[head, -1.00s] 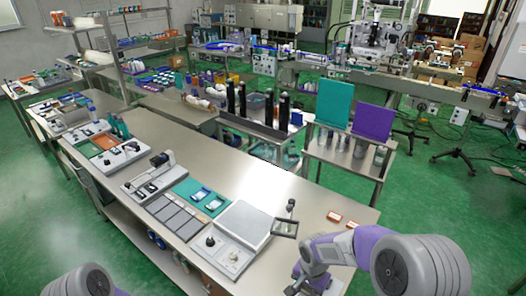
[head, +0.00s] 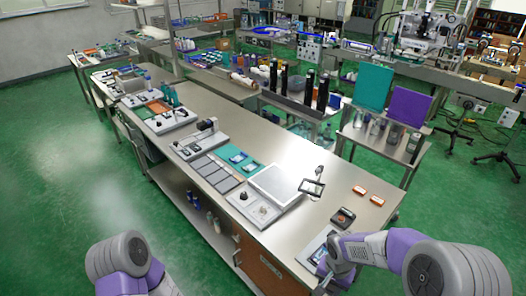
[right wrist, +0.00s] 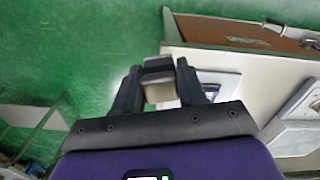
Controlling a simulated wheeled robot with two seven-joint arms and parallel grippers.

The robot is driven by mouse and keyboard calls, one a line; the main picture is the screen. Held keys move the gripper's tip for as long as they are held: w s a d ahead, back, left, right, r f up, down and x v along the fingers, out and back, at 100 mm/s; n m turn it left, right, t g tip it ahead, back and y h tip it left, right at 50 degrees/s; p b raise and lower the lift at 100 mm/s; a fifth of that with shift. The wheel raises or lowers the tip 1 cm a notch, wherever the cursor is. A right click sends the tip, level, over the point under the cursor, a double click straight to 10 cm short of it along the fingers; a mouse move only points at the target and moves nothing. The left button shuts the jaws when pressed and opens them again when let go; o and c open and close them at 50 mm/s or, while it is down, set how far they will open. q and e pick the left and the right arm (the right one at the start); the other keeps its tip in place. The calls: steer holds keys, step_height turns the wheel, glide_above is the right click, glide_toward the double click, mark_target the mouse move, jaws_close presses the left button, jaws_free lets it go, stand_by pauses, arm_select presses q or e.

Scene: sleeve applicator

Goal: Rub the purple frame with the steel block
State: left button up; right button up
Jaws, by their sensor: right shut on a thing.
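A pale grey-beige block (right wrist: 157,90), which looks like the steel block, sits between the dark fingers of my right gripper (right wrist: 158,84) in the right wrist view. That gripper is shut on it. In the head view my right gripper (head: 328,270) is at the near right end of the long steel table, and the block is too small to make out there. An upright purple panel (head: 409,106) stands on the side bench beyond the table; I cannot tell whether it is the purple frame. My left arm shows at the bottom left, its gripper out of view.
The long steel table (head: 290,235) carries a white flat-topped device (head: 277,183), a small framed stand (head: 312,187), a dark box (head: 343,217) and two orange-and-white pieces (head: 368,195). A blue-and-white tray (head: 318,252) lies close to my right gripper. Green floor is open at the left.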

steer(key=shift+w+a+f+n+b, duration=0.2)
steer(key=shift+f+n+b, duration=0.1)
steer(key=shift+f+n, duration=0.35)
steer(key=shift+s+a+f+n+b, duration=0.1)
steer(key=shift+a+f+n+b, duration=0.2)
steer(key=shift+n, duration=0.35)
steer(key=shift+a+f+n+b, duration=0.35)
steer(key=shift+f+n+b, duration=0.35)
steer(key=shift+n, duration=0.5)
steer(key=shift+w+a+f+n, duration=0.25)
steer(key=shift+f+n, duration=0.1)
steer(key=shift+n, duration=0.35)
